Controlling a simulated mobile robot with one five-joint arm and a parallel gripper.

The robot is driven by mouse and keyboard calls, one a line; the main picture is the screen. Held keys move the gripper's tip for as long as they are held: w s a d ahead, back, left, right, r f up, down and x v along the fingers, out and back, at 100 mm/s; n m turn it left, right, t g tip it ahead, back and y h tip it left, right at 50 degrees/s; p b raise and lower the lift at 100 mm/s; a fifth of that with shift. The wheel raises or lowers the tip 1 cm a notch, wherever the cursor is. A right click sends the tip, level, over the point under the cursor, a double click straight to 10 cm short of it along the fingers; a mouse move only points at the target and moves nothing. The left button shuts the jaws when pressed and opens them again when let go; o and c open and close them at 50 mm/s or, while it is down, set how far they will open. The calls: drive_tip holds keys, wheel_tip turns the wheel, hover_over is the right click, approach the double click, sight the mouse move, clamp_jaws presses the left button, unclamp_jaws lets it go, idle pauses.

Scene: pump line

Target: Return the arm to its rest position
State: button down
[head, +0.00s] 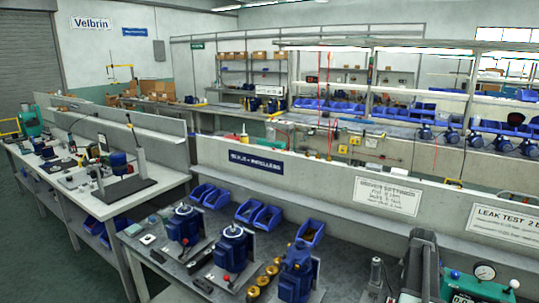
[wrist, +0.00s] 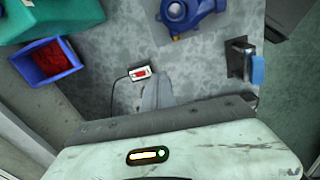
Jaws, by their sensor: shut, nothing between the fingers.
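My gripper (wrist: 157,80) shows in the wrist view as grey fingers beyond the pale housing at the bottom. The fingers are together, with nothing between them. They are over a grey, stained worktop (wrist: 110,95). A small white switch box (wrist: 140,74) with a red rocker and a black cable lies just to the left of the fingertips. I cannot make out the gripper for certain in the head view.
In the wrist view, a blue pump part (wrist: 190,12) is at the top, a blue bin (wrist: 47,62) with red contents at left, and a dark bracket (wrist: 238,58) at right. In the head view, blue pumps (head: 233,248) and blue bins (head: 267,218) crowd the near bench.

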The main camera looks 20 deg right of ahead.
drive_tip(key=w+a+m, duration=0.2)
drive_tip(key=w+a, duration=0.2)
drive_tip(key=a, duration=1.4)
drive_tip(key=w+a+m, duration=0.3)
drive_tip(key=a, duration=1.6)
drive_tip(key=s+a+m, duration=0.2)
drive_tip(key=s+a, duration=0.1)
drive_tip(key=a, duration=1)
drive_tip(key=shift+g+y, duration=0.3)
drive_tip(key=shift+g, duration=0.1)
drive_tip(key=shift+a, duration=0.1)
